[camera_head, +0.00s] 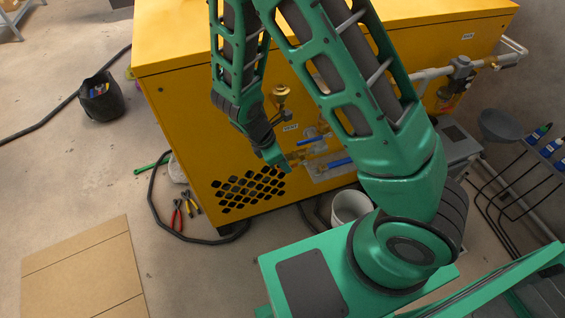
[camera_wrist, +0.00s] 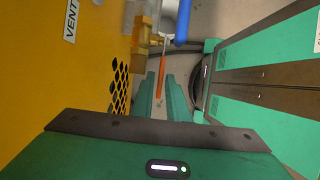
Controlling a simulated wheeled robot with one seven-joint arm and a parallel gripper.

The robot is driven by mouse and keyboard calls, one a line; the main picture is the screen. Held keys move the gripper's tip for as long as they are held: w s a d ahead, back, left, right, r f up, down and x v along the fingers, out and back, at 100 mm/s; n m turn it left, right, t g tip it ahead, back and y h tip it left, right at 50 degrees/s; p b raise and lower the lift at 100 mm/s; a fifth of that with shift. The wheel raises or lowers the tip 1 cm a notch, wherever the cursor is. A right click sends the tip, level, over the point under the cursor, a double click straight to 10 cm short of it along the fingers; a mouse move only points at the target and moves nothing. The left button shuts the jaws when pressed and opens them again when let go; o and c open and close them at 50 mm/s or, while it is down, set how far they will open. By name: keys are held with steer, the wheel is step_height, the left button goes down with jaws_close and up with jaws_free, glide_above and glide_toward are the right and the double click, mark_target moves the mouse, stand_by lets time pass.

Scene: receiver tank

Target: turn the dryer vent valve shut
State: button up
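The yellow dryer cabinet (camera_head: 190,130) carries brass fittings and valves on its front. A "VENT" label (camera_wrist: 70,18) shows at the upper left in the wrist view, next to a brass valve body (camera_wrist: 143,40). An orange lever (camera_wrist: 160,80) hangs below the brass parts, between the two green fingers of my gripper (camera_wrist: 162,98). The fingers stand apart with the lever in the gap; contact on either side is not clear. In the head view my gripper (camera_head: 284,162) is close to the cabinet front, and the lever is mostly hidden there.
Blue valve handles (camera_head: 341,162) sit just right of my gripper; one also shows in the wrist view (camera_wrist: 183,22). A white bucket (camera_head: 350,206) stands below. Pliers (camera_head: 177,215), a black hose (camera_head: 152,200) and a cardboard sheet (camera_head: 85,270) lie on the floor.

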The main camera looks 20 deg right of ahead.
jaws_close()
steer(key=shift+w+a, duration=0.1)
steer(key=shift+w, duration=0.05)
stand_by(1.2)
